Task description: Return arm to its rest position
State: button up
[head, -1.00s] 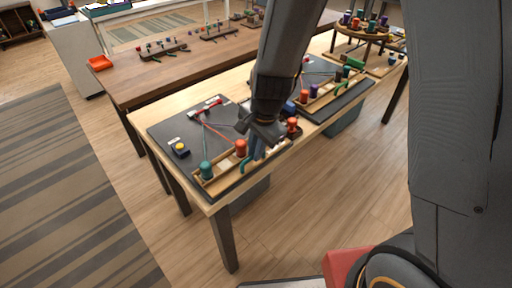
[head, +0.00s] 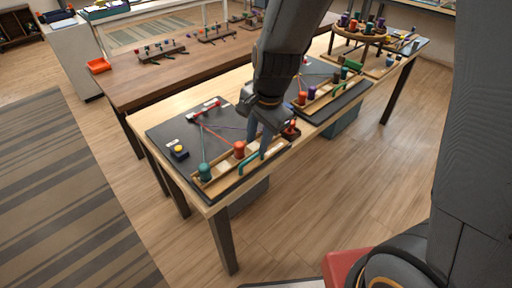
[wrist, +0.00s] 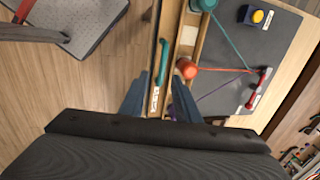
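My gripper (head: 260,137) hangs over the right part of the near workstation, above its wooden tray (head: 222,183). In the wrist view its two blue-grey fingers (wrist: 158,98) stand apart with nothing between them, so it is open. A teal bobbin (head: 204,172) and an orange bobbin (head: 239,150) stand in the tray, with cords running from them to a red-ended holder (head: 205,112) on the dark mat (head: 165,132). They also show in the wrist view, the teal one (wrist: 203,4) at the top edge and the orange one (wrist: 187,69) beside the right finger. A purple cord shows too.
A small box with a yellow button (head: 178,150) sits on the mat. A second station (head: 335,95) with bobbins lies beyond my gripper. A round bobbin stand (head: 362,32) is at the far end. A brown table (head: 150,85) runs behind. The floor in front is clear.

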jog(key=shift+s+d+r, duration=0.1)
jog(key=shift+s+r, duration=0.1)
jog(key=shift+r, duration=0.6)
jog(key=s+d+n, duration=0.4)
jog(key=d+n, duration=0.1)
jog(key=d, duration=0.2)
jog(key=s+d+r+n+h, duration=0.1)
jog(key=s+d+n, duration=0.3)
jog(key=d, duration=0.3)
jog(key=shift+s+d+r+n, duration=0.2)
jog(key=shift+r+n, duration=0.1)
jog(key=shift+n, duration=0.4)
jog(key=shift+a, duration=0.1)
